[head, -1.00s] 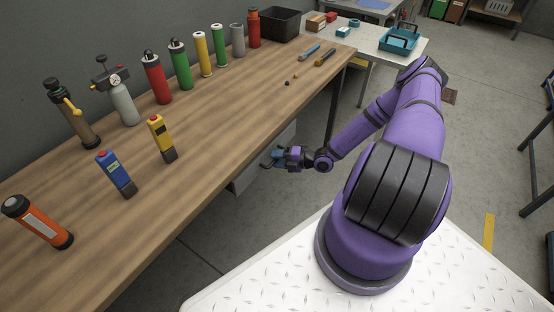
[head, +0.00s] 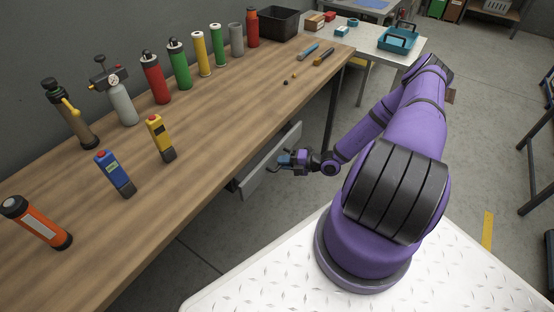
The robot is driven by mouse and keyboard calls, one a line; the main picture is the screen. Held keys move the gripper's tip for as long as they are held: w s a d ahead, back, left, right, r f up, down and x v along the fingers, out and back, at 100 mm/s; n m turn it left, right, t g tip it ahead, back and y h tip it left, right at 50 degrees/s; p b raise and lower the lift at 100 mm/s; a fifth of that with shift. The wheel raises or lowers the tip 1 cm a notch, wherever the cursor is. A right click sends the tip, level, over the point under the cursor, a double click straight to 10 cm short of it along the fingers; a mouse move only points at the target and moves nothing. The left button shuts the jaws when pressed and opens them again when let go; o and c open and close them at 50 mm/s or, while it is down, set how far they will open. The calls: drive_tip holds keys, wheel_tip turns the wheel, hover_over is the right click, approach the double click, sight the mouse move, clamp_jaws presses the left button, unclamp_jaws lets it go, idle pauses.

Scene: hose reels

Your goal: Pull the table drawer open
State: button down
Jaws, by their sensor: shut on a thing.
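The table drawer (head: 259,178) shows below the front edge of the long wooden table (head: 215,140). Its light grey front stands out from the table edge, with a dark gap behind it, so it is partly open. My gripper (head: 280,161) is at the middle of the drawer front, on its outer side, shut on the drawer handle. The handle itself is small and mostly hidden by the fingers. The inside of the drawer is mostly hidden under the tabletop.
Several cylinders, including a red one (head: 155,79), stand along the back of the table. A blue device (head: 115,174), a yellow device (head: 161,138) and an orange flashlight (head: 37,222) are nearer. A black bin (head: 277,22) is at the far end. Floor right of the drawer is clear.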

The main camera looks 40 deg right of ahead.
drive_tip(key=s+d, duration=0.3)
drive_tip(key=s, duration=0.6)
drive_tip(key=s+d, duration=0.3)
drive_tip(key=s, duration=0.6)
drive_tip(key=shift+s+d, duration=0.25)
drive_tip(key=shift+d, duration=0.1)
drive_tip(key=c, duration=1.1)
unclamp_jaws()
drive_tip(key=shift+c, duration=0.2)
drive_tip(key=v, duration=1)
drive_tip(key=shift+s+d, duration=0.25)
drive_tip(key=shift+d, duration=0.05)
drive_tip(key=shift+r, duration=0.2)
